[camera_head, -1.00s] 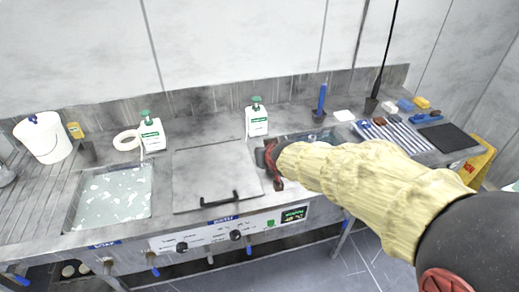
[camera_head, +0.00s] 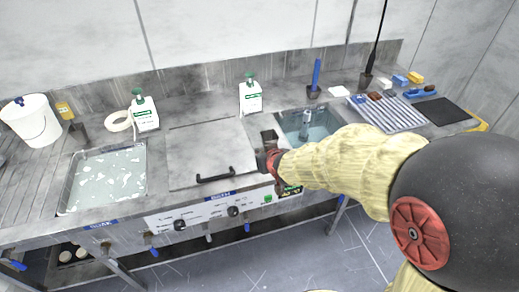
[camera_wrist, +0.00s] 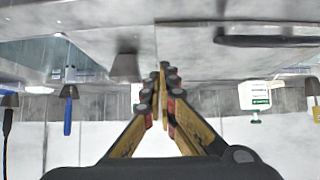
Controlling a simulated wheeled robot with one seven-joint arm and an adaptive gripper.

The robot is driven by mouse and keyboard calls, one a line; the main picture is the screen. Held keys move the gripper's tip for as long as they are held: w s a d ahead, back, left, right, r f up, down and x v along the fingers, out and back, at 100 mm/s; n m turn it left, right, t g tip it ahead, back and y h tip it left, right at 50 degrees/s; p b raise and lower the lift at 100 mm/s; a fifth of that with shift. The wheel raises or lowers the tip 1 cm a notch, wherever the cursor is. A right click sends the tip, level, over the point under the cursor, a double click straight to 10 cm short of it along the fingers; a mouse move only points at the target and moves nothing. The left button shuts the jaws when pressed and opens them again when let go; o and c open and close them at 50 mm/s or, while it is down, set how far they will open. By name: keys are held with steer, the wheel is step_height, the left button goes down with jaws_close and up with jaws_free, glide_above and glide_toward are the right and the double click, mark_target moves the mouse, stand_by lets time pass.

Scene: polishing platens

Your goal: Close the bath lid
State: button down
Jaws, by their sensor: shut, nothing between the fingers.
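The bath lid (camera_head: 205,141) is a flat grey metal plate with a black bar handle (camera_head: 216,175) along its front edge. It lies flat over the bench opening behind the BATH label (camera_head: 219,195). In the wrist view the lid (camera_wrist: 190,42) and handle (camera_wrist: 265,41) show at the upper right. My gripper (camera_head: 269,158) is just beyond the lid's right edge in the head view, apart from the handle. In the wrist view its fingers (camera_wrist: 163,75) are together and hold nothing. Any contact with the lid is unclear.
An open soak basin (camera_head: 108,176) is left of the lid, and a small sink (camera_head: 322,128) is right of it. Two pump bottles (camera_head: 145,111) (camera_head: 250,97) stand behind. A control panel (camera_head: 205,214) runs along the front. A tray of tools (camera_head: 400,117) is at the right.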

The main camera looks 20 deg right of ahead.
steer(key=shift+s+f+b, duration=0.2)
steer(key=shift+f+b, duration=0.2)
steer(key=shift+f, duration=0.45)
steer(key=shift+s+f+b, duration=0.15)
steer(key=shift+f+b, duration=0.25)
steer(key=shift+f, duration=0.4)
steer(key=shift+r, duration=0.15)
steer(key=shift+w+r+p, duration=0.1)
steer(key=shift+r+p, duration=0.25)
steer(key=s+p, duration=0.3)
steer(key=s, duration=0.6)
steer(key=shift+s+a+f+p, duration=0.15)
steer(key=shift+s+a+p, duration=0.05)
steer(key=shift+s+p, duration=0.15)
